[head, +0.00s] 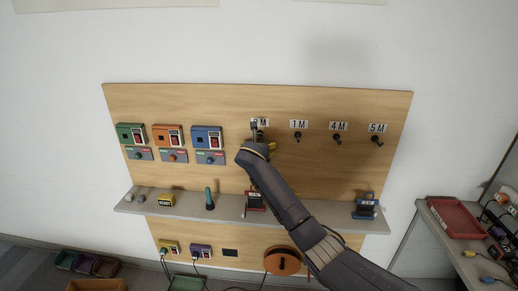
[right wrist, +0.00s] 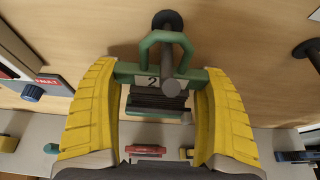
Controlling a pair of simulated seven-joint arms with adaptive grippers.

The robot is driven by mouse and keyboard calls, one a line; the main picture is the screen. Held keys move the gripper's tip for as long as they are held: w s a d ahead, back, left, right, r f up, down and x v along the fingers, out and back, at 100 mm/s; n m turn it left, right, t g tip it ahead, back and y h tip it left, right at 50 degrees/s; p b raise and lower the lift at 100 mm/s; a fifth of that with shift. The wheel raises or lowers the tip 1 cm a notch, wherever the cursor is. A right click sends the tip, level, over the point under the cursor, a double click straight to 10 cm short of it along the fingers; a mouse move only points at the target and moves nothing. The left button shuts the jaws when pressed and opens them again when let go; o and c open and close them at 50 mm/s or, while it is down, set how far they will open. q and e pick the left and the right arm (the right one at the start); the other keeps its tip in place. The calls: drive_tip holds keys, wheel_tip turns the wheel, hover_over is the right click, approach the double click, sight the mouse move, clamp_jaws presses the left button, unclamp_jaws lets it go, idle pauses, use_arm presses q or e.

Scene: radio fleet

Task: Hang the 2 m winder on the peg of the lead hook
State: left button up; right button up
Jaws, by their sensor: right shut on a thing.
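The 2 m winder (right wrist: 158,102) is green with a label reading 2 and dark lead wound on it. In the right wrist view my right gripper (right wrist: 162,112) is shut on it, a yellow finger on each side. Its green loop handle (right wrist: 150,48) is at the lead hook's peg (right wrist: 172,87). The peg appears to pass through the loop, its round tip in front of the winder's upper bar. In the head view my right gripper (head: 262,143) is at the leftmost hook, below a partly covered label (head: 260,122). My left gripper is not in view.
Empty hooks marked 1M (head: 298,136), 4M (head: 337,138) and 5M (head: 376,140) are to the right. A red winder (head: 255,201) and a blue winder (head: 365,207) stand on the shelf (head: 320,217) below. Coloured radio chargers (head: 207,138) are on the board to the left.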

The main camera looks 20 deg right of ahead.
idle(0.3)
drive_tip(key=o, duration=1.3)
drive_tip(key=shift+c, duration=0.2)
